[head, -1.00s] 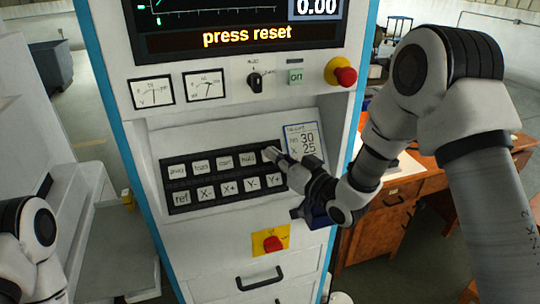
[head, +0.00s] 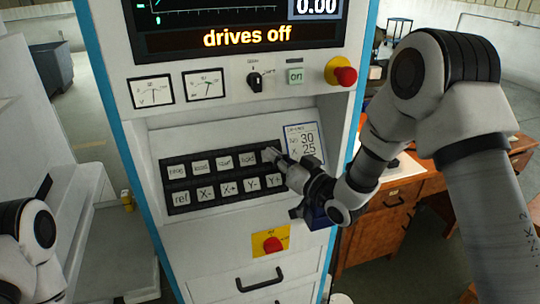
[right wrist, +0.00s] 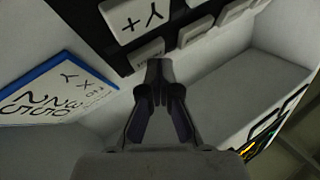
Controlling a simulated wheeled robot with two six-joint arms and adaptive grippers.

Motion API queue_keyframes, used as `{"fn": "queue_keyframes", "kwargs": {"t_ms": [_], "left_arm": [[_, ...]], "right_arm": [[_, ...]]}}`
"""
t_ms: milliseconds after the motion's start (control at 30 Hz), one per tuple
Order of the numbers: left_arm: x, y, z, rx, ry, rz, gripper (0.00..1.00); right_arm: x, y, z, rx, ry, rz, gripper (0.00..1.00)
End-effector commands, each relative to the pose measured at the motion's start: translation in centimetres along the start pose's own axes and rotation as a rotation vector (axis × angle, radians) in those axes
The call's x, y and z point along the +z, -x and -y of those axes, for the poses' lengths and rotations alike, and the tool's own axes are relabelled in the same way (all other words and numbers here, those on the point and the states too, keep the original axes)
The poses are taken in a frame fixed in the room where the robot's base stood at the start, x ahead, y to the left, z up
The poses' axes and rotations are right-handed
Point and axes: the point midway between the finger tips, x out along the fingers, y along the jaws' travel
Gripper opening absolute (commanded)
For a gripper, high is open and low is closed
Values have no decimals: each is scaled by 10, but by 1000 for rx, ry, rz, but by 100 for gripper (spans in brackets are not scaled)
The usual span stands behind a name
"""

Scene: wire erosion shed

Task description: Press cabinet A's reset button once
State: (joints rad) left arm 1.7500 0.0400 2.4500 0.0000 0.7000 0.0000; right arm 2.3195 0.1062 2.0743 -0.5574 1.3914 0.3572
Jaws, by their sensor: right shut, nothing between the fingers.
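Cabinet A, by its place in front of me, is a white control cabinet (head: 215,235) with blue edges; I see no letter on it. Its screen (head: 248,38) reads "drives off" in yellow. The black keypad (head: 164,173) has two rows of white keys. My right gripper (head: 270,155) is shut and empty, its fingertips at the right end of the top row. They cover most of the end key there, whose label I cannot read. In the right wrist view the fingertips (right wrist: 160,68) meet that key (right wrist: 148,52), beside the Y+ key (right wrist: 133,17). Touching seems likely. My left gripper is out of view.
A red mushroom button (head: 345,76) sits at upper right, beside a green "on" key (head: 295,76) and a black rotary knob (head: 255,82). A red switch on a yellow plate (head: 273,244) is below the keypad. A wooden desk (head: 372,235) stands at right.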

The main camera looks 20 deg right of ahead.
Motion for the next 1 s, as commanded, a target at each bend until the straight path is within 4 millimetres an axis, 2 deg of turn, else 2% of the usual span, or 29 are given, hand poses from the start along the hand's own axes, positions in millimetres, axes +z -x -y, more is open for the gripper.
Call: {"fn": "queue_keyframes", "kwargs": {"t_ms": [400, 733, 1000], "left_arm": [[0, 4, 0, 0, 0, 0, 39], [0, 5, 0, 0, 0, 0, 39], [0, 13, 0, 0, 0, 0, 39]], "right_arm": [[-8, 12, 8, 0, 0, 2, 0], [-10, 13, 10, 0, 0, 0, 0], [-25, 31, 23, 0, 0, -1, 0]]}}
